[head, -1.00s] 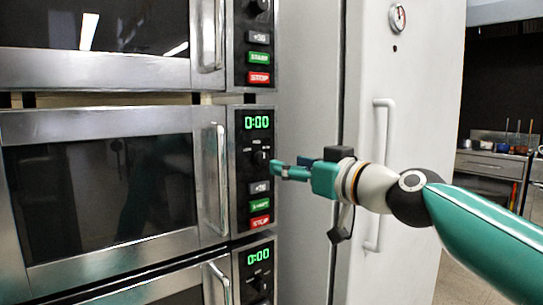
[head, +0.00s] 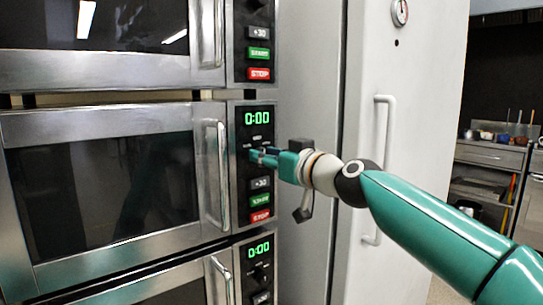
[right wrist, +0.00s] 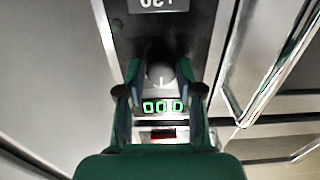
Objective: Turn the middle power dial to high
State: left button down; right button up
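The middle microwave (head: 100,185) is in the centre left of the head view, its door closed and its green display (head: 257,118) reading 0:00. Its power dial is largely hidden behind my right gripper (head: 257,154) there. In the right wrist view, which shows the panel upside down, the round dial (right wrist: 160,76) sits between the two fingertips of my right gripper (right wrist: 160,70). The fingers stand apart, one on each side of the dial. I see no clear grip on it. The dial's setting cannot be read. My left gripper is not in view.
Another microwave (head: 100,70) is stacked above and one (head: 170,292) below. The middle door's vertical handle (head: 223,178) is just left of the panel. A tall pale cabinet (head: 420,130) with a white handle (head: 383,150) stands to the right.

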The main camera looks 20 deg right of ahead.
jog(key=c, duration=0.5)
jog(key=shift+d, duration=0.15)
grip_shut()
jog(key=shift+r, duration=0.15)
jog(key=shift+m, duration=0.6)
jog(key=m+p, duration=0.1)
jog(key=m, duration=0.9)
jog(key=shift+d+m, duration=0.15)
jog(key=shift+m, duration=0.15)
